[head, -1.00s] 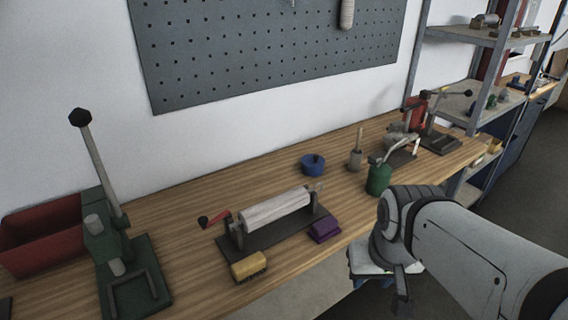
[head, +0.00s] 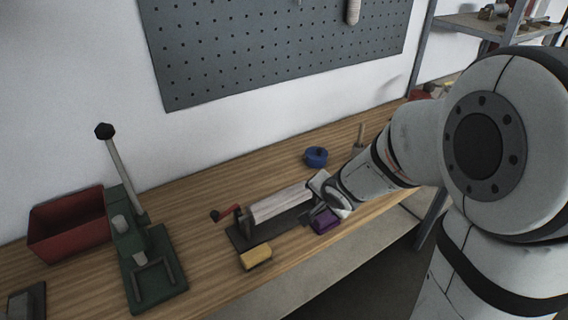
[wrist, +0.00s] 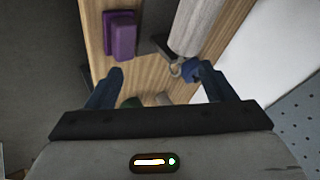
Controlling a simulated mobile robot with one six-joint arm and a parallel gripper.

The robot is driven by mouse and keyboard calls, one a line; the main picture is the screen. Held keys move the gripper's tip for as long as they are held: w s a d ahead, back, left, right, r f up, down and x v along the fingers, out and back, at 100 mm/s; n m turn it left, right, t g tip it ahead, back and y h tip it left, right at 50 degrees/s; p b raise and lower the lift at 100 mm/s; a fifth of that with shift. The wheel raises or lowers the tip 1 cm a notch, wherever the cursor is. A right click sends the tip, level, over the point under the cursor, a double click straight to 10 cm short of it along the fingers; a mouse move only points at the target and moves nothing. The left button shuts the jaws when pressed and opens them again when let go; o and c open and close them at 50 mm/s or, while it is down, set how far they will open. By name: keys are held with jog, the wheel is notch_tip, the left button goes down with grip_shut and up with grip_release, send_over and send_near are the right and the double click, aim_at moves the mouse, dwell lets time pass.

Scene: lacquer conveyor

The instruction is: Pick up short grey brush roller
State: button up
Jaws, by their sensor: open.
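A pale grey roller (head: 280,203) lies across a dark stand with a red crank at its left end. It also shows at the top of the wrist view (wrist: 195,28), with a small ring at its near end. I cannot tell whether this is the short grey brush roller, and no other roller on the bench is clearly visible. My gripper (head: 331,194) is by the roller's right end, above the bench. In the wrist view my gripper (wrist: 158,76) is open, its fingers apart with nothing held. The roller's right end is partly hidden by my gripper in the head view.
A purple block (head: 324,220) and a yellow block (head: 256,257) sit near the front edge. A blue pot (head: 316,157) stands behind the roller. A green lever press (head: 150,265) and red bin (head: 68,229) are at left. A pegboard (head: 270,50) hangs behind.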

aim_at(286, 199)
jog(key=a+m+y, duration=0.1)
jog(key=a, duration=0.1)
jog(key=w+a+f+y+p, duration=0.1)
jog(key=a, duration=0.2)
jog(key=a+m+y+p, duration=0.1)
jog(key=a, duration=0.1)
jog(key=shift+w+a+f+m, duration=0.2)
jog(key=shift+w+m, duration=0.1)
jog(key=shift+w, duration=0.1)
jog(key=shift+w+a+f+y, duration=0.1)
jog(key=shift+a+f+y, duration=0.15)
jog(key=shift+y, duration=0.05)
jog(key=b+x, duration=0.1)
jog(key=x, duration=0.2)
jog(key=b+x, duration=0.1)
jog(key=x, duration=0.3)
jog(key=shift+f, duration=0.45)
jog(key=shift+c, duration=0.5)
jog(key=c, duration=1.1)
jog(key=shift+r, duration=0.1)
